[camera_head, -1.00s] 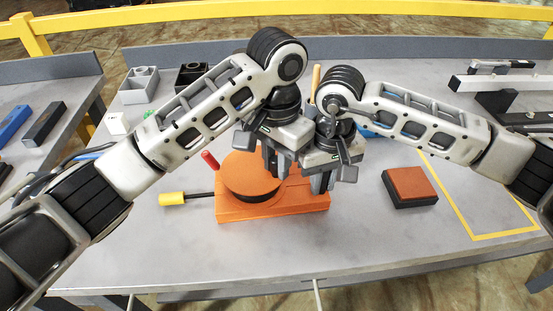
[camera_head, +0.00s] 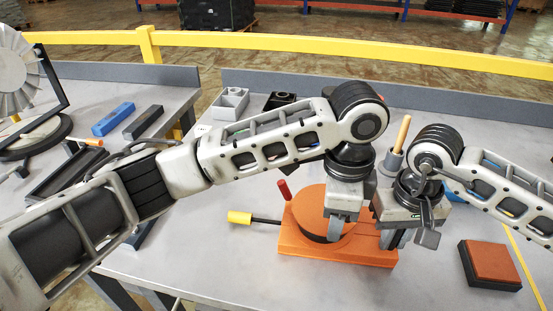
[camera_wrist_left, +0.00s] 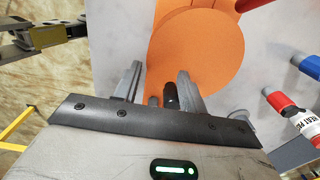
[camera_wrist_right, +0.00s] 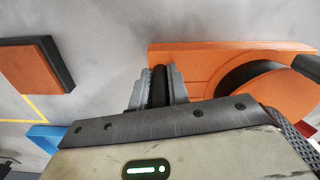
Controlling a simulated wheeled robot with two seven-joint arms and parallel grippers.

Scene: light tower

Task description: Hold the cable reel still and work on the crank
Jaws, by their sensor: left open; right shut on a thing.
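The cable reel shows in the head view as an orange base (camera_head: 330,252) with a round orange disc (camera_head: 308,203) on top. A red upright handle (camera_head: 284,190) stands at the disc's left edge. A black rod with a yellow knob (camera_head: 240,217) sticks out left of the base. My left gripper (camera_head: 338,232) is at the disc's right side. Its fingers (camera_wrist_left: 160,88) are apart, with a dark peg between or beyond them; I cannot tell which. My right gripper (camera_head: 392,238) is at the base's right end, shut on an upright black piece (camera_wrist_right: 160,85).
A red-topped black block (camera_head: 490,265) lies to the right. A grey holder with a wooden handle (camera_head: 402,132) stands behind my right gripper. Grey and black bins (camera_head: 230,104) stand at the back. A side table on the left holds blue and black blocks. The table's front left is clear.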

